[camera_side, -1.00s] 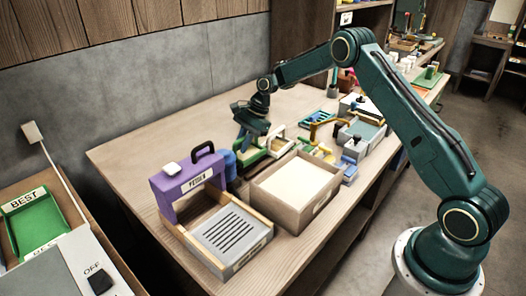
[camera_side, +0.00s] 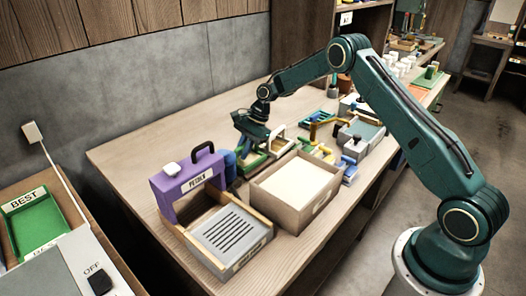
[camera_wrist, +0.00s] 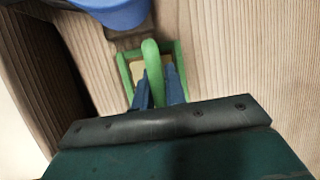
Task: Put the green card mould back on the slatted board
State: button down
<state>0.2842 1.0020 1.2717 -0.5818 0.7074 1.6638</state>
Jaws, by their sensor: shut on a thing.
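The green card mould (camera_wrist: 124,72) is an open rectangular frame with a looped green handle, seen close up in the wrist view. My gripper (camera_wrist: 158,90) has its blue fingers shut on that handle. In the side view my gripper (camera_side: 250,146) reaches down over the mould (camera_side: 252,162), behind the cream-filled box, and partly covers it. I cannot tell whether the mould touches the table. A grey plate with dark slots (camera_side: 250,243) lies in a wooden frame by the purple press; I cannot tell whether it is the slatted board.
The purple press (camera_side: 165,193) and a blue round object (camera_side: 230,163) stand to the left of the gripper. The box with a cream filling (camera_side: 278,205) stands in front. A pale frame with a handle (camera_side: 279,146) and several coloured tools crowd the right. The table's back left is clear.

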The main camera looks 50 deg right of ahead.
jog(key=shift+f, duration=0.45)
dwell(0.5)
jog(key=c, duration=1.4)
grip_release()
jog(key=shift+o, duration=0.2)
jog(key=shift+d+r, duration=0.1)
jog(key=shift+r, duration=0.05)
jog(key=v, duration=1.3)
jog(key=shift+r, duration=0.25)
